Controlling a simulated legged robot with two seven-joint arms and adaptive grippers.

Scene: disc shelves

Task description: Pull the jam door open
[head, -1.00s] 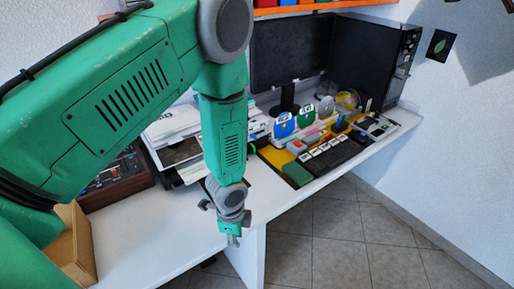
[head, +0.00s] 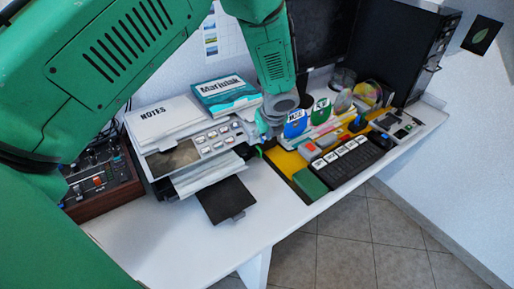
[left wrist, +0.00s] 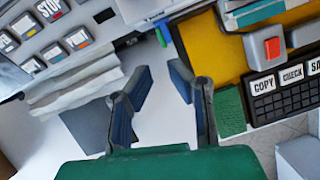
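The printer (head: 215,138) stands on the white desk, with a button panel on its front and a paper sheet coming out. It also fills the upper left of the left wrist view (left wrist: 68,45). I cannot clearly single out the jam door. A small green tab (left wrist: 160,35) shows by the printer's right side, ahead of my fingers; in the head view the green tab (head: 259,150) is partly hidden. My left gripper (head: 267,130) is beside the printer's right end. In the left wrist view the left gripper (left wrist: 160,78) has its fingers apart with nothing between them. My right gripper is not in view.
A yellow board (head: 284,160) with a black keypad (head: 349,162) and a green block (head: 310,182) lies right of the printer. A notes stack (head: 155,118) and a teal book (head: 225,90) lie on top. A dark tray (head: 225,200) sticks out in front; the desk's front left is clear.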

